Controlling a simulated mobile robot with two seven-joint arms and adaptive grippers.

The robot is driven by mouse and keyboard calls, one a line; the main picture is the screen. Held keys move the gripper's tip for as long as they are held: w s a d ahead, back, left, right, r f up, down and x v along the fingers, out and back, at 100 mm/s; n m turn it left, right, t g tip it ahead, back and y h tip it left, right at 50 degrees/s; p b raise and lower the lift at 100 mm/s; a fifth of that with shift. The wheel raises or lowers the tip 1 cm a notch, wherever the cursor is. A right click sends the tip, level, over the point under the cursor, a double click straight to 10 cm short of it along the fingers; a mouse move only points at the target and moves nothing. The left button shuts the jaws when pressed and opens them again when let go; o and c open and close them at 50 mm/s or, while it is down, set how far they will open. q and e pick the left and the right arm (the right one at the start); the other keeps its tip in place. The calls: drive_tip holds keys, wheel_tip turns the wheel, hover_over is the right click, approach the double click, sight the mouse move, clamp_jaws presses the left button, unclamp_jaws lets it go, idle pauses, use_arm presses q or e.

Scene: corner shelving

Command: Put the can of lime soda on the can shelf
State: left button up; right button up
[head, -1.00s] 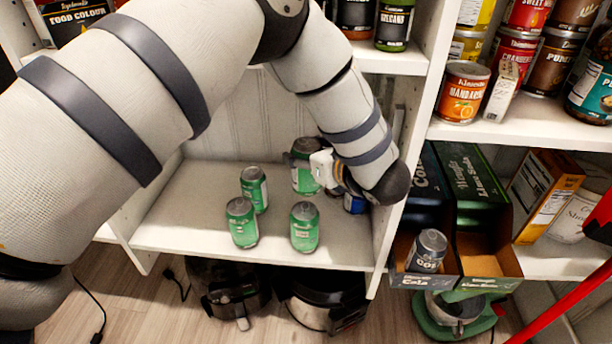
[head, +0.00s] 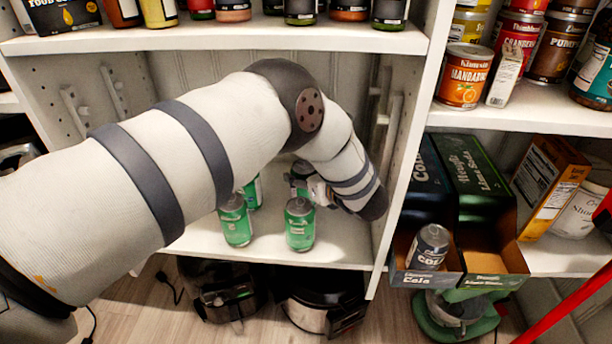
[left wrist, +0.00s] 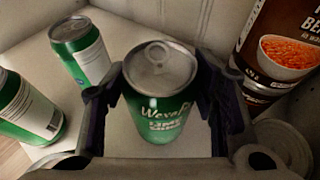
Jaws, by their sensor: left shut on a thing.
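My left gripper (head: 314,188) is shut on a green lime soda can (left wrist: 160,95), which stands upright between its fingers in the left wrist view. In the head view that can (head: 299,172) is partly hidden behind my arm and gripper. It is over the back of the lower white shelf (head: 340,240); I cannot tell if it touches the board. Other green cans stand on this shelf: one at front left (head: 236,222), one behind it (head: 254,194), and one at front right (head: 300,228). My right gripper is not in view.
A can with a bean picture (left wrist: 275,60) stands close right of my gripper in the left wrist view. A white upright panel (head: 412,160) bounds the shelf on the right. Beyond it are a lime soda box (head: 470,170), a cola can (head: 428,246) and an upper shelf (head: 500,122) of food cans.

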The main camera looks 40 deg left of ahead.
use_arm(q)
drive_tip(key=shift+w, duration=0.15)
drive_tip(key=shift+f, duration=0.5)
